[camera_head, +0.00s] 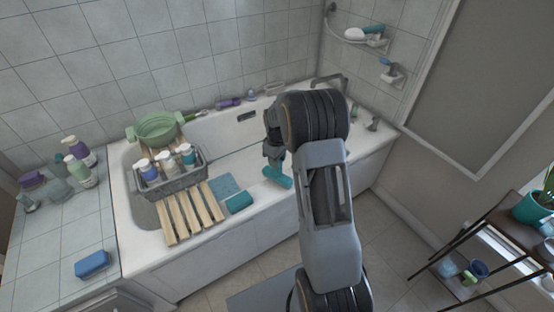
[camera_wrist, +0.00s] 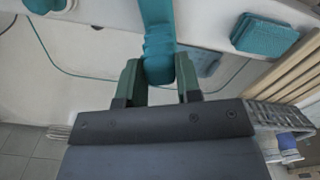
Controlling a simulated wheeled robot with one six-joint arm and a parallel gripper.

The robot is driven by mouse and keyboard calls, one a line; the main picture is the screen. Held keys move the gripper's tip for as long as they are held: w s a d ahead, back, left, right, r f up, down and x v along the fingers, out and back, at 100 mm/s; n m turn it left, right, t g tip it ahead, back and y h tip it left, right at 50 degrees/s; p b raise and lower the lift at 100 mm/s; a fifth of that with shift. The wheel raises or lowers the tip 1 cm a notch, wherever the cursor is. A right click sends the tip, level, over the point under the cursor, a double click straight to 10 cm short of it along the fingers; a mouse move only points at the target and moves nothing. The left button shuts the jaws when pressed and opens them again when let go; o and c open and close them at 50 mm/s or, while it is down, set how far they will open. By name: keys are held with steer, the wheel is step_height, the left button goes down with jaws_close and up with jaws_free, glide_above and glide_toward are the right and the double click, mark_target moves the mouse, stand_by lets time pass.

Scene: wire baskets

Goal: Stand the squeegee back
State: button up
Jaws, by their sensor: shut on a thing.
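The teal squeegee (camera_wrist: 158,35) is between the two dark green fingers of my gripper (camera_wrist: 159,78) in the wrist view. The fingers are shut on its handle, which runs up out of the top of that view. In the head view the teal squeegee (camera_head: 279,178) hangs below my gripper (camera_head: 271,155), above the bathtub's inside near its front side. Most of its upper part is hidden by my gripper and arm there. I cannot tell whether its lower end touches the tub.
The white bathtub (camera_head: 262,228) runs along the tiled wall. A wooden slatted rack (camera_head: 188,215) lies across it, with a grey wire basket (camera_head: 180,180) of bottles and a green basin (camera_head: 157,128). A teal block (camera_head: 239,203) sits right of the slats. Corner shelves (camera_head: 366,39) hang at the back.

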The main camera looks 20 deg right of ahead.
steer(key=shift+f+b, duration=0.3)
steer(key=shift+f, duration=0.2)
stand_by(0.3)
steer(key=o, duration=0.9)
steer(key=shift+r, duration=0.25)
steer(key=shift+r+p, duration=3.05)
steer(key=shift+r, duration=0.75)
steer(key=shift+r, duration=0.1)
step_height(320, 180, up, 14)
steer(key=shift+w+a+f+p, duration=0.1)
steer(key=shift+f+p, duration=0.1)
steer(key=shift+p, duration=0.55)
